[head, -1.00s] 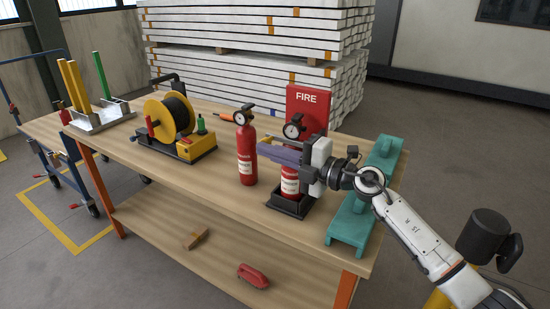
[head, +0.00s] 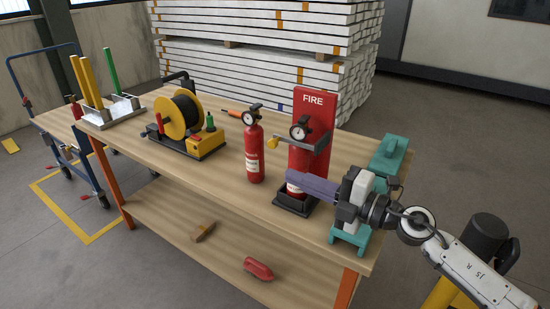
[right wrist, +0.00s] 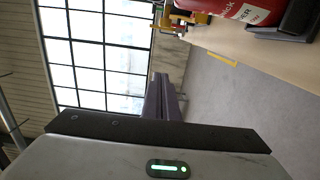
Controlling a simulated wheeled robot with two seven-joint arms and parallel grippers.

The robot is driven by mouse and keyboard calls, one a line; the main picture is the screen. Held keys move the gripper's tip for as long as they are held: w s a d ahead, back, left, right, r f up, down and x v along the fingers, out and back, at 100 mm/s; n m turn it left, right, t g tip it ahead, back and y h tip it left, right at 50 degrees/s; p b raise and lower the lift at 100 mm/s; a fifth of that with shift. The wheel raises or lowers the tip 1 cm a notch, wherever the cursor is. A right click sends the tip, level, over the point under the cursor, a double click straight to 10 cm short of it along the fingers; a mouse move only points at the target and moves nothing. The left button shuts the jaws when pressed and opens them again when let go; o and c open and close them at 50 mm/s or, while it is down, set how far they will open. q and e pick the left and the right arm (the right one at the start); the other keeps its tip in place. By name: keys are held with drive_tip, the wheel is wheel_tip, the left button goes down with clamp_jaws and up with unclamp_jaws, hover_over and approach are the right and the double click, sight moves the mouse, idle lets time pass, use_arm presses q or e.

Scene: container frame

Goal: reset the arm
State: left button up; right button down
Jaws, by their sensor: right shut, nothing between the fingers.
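My right arm comes in from the right in the head view. Its gripper (head: 292,178) is shut and empty, with purple fingers pointing left, in front of the red FIRE stand (head: 318,98). The shut fingers also show in the right wrist view (right wrist: 163,100). A fire extinguisher with a gauge (head: 300,131) stands in the stand's black base (head: 293,204), partly hidden behind the fingers. A second red extinguisher (head: 255,155) stands upright on the table to the left. My left gripper is not in view.
The wooden table (head: 230,190) also carries a yellow cable reel (head: 183,117), a metal holder with coloured posts (head: 113,112) and a teal stand (head: 388,158) by the gripper. A red item (head: 258,269) lies on the lower shelf. White stacked beams stand behind.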

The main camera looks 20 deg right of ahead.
drive_tip(key=s+f+m+h, duration=0.4)
drive_tip(key=s+f+m, duration=0.1)
drive_tip(key=f+m, duration=0.45)
drive_tip(key=s+f+m+h, duration=0.45)
drive_tip(key=f+m, duration=0.35)
drive_tip(key=f, duration=0.3)
drive_tip(key=s+a+f+m+g, duration=0.2)
drive_tip(key=s+f+m+g, duration=0.1)
drive_tip(key=s+f, duration=0.4)
drive_tip(key=s+a+f+m+g, duration=0.3)
drive_tip(key=s+f, duration=0.4)
drive_tip(key=s, duration=0.2)
drive_tip(key=shift+s+a+f, duration=0.25)
drive_tip(key=shift+s, duration=0.15)
